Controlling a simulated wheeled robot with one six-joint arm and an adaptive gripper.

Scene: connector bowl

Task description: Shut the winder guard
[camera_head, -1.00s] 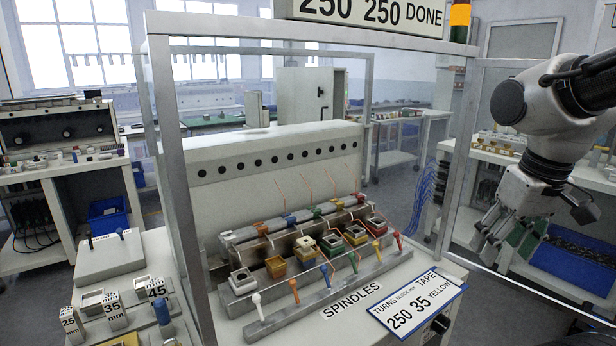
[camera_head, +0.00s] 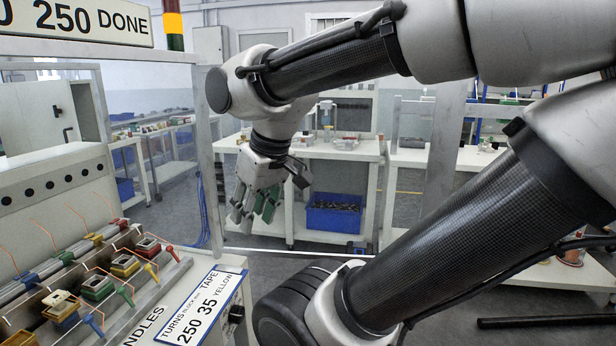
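The winder guard (camera_head: 290,255) is a clear panel in a thin pale frame, standing open. It reaches out to the right from the winder's right-hand post (camera_head: 207,150), and its bottom rail shows low across the floor. A broad grey upright (camera_head: 445,140) farther right, partly behind my arm, may be its free edge. My gripper (camera_head: 252,210) hangs with fingers down, in line with the panel. Its fingers look spread, with nothing between them. I cannot tell whether it touches the guard. The winder's spindles (camera_head: 95,290) carry coloured bobbins at the lower left.
A white bench (camera_head: 340,150) with a blue bin (camera_head: 333,215) stands behind the guard. The label plate (camera_head: 205,310) and a black knob (camera_head: 237,314) are on the winder's front right corner. My arm fills much of the right side. Floor shows at the right.

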